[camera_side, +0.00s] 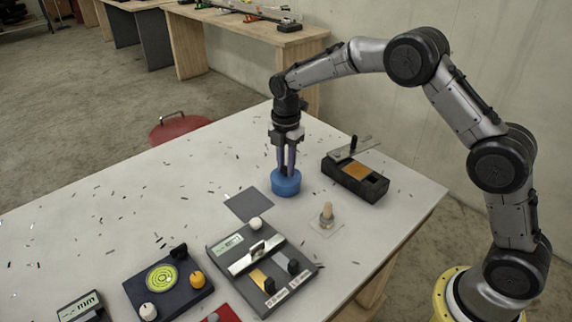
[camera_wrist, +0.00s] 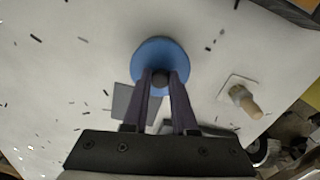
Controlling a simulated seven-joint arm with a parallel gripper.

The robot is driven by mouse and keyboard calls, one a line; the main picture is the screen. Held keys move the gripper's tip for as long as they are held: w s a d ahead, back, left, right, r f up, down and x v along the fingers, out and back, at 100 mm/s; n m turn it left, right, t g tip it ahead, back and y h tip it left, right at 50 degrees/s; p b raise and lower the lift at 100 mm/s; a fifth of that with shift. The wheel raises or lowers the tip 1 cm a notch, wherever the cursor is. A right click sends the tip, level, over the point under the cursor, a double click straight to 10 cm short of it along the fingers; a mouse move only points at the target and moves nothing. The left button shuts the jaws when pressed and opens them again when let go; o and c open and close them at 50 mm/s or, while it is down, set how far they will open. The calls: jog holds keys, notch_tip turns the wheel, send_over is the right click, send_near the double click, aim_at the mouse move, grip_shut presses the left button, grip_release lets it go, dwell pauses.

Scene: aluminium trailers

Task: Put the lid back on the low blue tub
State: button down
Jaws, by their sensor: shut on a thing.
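The low blue tub (camera_side: 286,186) stands on the white table, right of a flat grey square. My gripper (camera_side: 287,173) points straight down over it. In the wrist view, my gripper (camera_wrist: 160,80) is shut on the small dark knob (camera_wrist: 160,78) of the round blue lid (camera_wrist: 160,50). The lid appears to be at the tub's top, over its opening. Lid and tub share one colour, and the seam is too small to tell whether the lid is fully seated. The lid hides the inside of the tub.
The grey square (camera_side: 249,204) is bare. A black box with a clamp bar (camera_side: 355,180) stands right of the tub. A small wooden peg on a clear plate (camera_side: 327,216) is in front. Dark panels with knobs (camera_side: 262,265) fill the near side. Small metal shavings lie scattered about.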

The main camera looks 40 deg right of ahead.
jog(key=shift+c, duration=0.7)
grip_release()
jog(key=shift+r, duration=3.5)
grip_shut()
